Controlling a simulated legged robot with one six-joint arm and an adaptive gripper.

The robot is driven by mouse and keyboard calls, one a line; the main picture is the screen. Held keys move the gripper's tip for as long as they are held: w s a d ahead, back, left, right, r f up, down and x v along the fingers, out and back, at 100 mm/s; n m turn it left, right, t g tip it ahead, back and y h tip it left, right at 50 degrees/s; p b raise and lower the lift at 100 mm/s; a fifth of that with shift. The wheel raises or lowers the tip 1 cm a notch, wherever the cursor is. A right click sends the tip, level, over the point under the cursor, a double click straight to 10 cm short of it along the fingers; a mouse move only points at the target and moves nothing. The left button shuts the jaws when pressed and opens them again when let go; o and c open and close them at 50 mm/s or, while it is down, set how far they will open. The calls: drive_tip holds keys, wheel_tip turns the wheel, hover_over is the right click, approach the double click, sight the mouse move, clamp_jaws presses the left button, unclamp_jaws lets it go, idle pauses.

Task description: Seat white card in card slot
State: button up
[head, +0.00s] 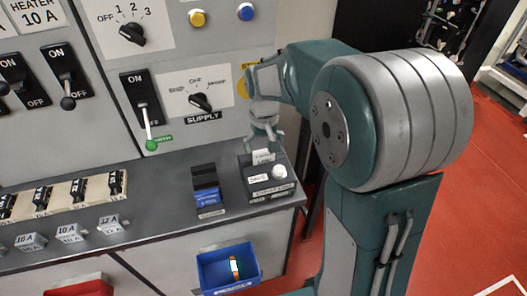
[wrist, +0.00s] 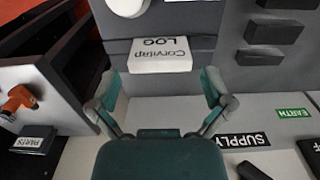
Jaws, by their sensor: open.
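The white card (head: 263,157) stands at the back of a dark grey box (head: 257,190) on the bench's right end. In the wrist view the card (wrist: 160,60) reads "Corvitap LOG" upside down, and its lower part meets the dark box at the card slot (wrist: 160,42). How deep it sits in the slot I cannot tell. My gripper (head: 264,138) is just above the card. In the wrist view its two fingers (wrist: 160,84) are spread wide on either side, with gaps between them and the card, and nothing is held.
The box has a white round knob (head: 279,171) and labels. A black-and-blue block (head: 208,192) stands to its left. A blue bin (head: 229,268) hangs on the bench front. The switch panel (head: 165,107) rises close behind, with a green-tipped lever (head: 148,125).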

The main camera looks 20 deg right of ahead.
sight(263, 151)
wheel_tip(263, 151, up, 9)
idle(0.3)
drive_tip(key=shift+r, duration=0.1)
drive_tip(key=s+r+t, duration=0.1)
drive_tip(key=s+t, duration=0.4)
drive_tip(key=s, duration=1.5)
drive_tip(key=shift+s+r+t, duration=0.2)
drive_tip(key=shift+s+t, duration=0.1)
drive_tip(key=shift+s, duration=0.1)
idle(0.9)
